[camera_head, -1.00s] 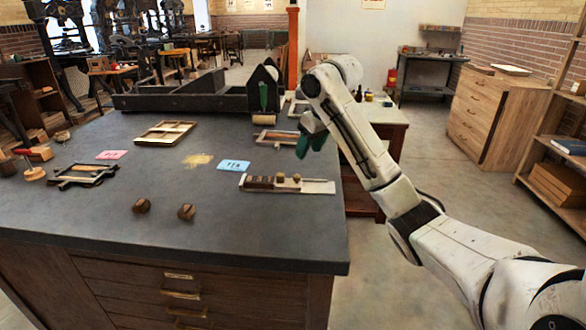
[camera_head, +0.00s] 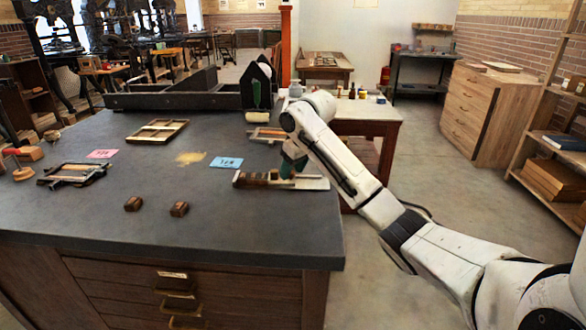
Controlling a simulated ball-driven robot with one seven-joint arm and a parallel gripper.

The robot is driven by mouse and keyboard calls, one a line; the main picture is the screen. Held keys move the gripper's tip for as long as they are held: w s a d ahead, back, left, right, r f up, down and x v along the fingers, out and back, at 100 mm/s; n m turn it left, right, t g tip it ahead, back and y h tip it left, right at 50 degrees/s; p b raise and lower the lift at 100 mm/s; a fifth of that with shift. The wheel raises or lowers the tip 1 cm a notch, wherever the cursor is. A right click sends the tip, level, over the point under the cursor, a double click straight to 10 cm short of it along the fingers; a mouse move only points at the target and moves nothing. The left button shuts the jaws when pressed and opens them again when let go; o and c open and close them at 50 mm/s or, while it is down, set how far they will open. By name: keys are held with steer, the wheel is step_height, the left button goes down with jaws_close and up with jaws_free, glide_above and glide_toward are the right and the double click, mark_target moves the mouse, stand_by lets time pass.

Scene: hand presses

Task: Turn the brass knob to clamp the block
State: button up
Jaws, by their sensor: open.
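A long, flat metal-and-wood holder (camera_head: 313,184) lies near the right edge of the dark table. A row of small brown blocks (camera_head: 252,178) stands in its left part. The jaws are open, but the fingers are small and partly covered by my white arm. I cannot make out the brass knob clearly; the gripper covers the spot where small tan, knob-like pieces stood on the holder. I cannot tell whether the fingers touch anything.
A blue card (camera_head: 226,162), a pink card (camera_head: 102,154) and a wooden frame (camera_head: 158,132) lie flat. A dark frame (camera_head: 72,174) is at left. A long dark trough (camera_head: 180,101) stands at the back.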

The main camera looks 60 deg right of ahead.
jaws_close()
stand_by(0.3)
